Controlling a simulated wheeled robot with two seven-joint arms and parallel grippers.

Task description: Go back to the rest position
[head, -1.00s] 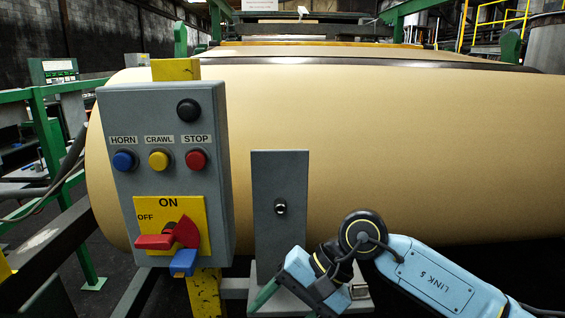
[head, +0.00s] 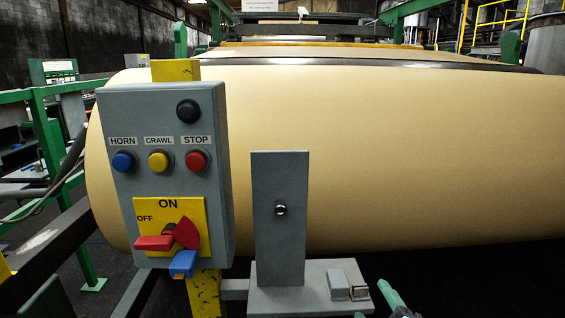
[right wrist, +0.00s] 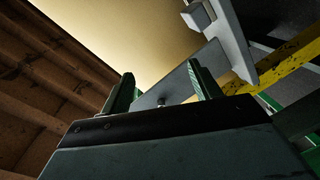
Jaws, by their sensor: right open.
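My right gripper (head: 392,298) shows only in part at the bottom edge of the head view, right of the grey bracket's base. In the right wrist view its two green fingers (right wrist: 163,90) stand apart with nothing held between them. My left gripper is in neither view.
A grey control box (head: 160,110) with HORN, CRAWL and STOP buttons and a red rotary handle (head: 180,235) is mounted on a yellow post (head: 176,70). A large tan roll (head: 420,160) spans behind it. Green rails (head: 45,130) stand at left. The lower right looks clear.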

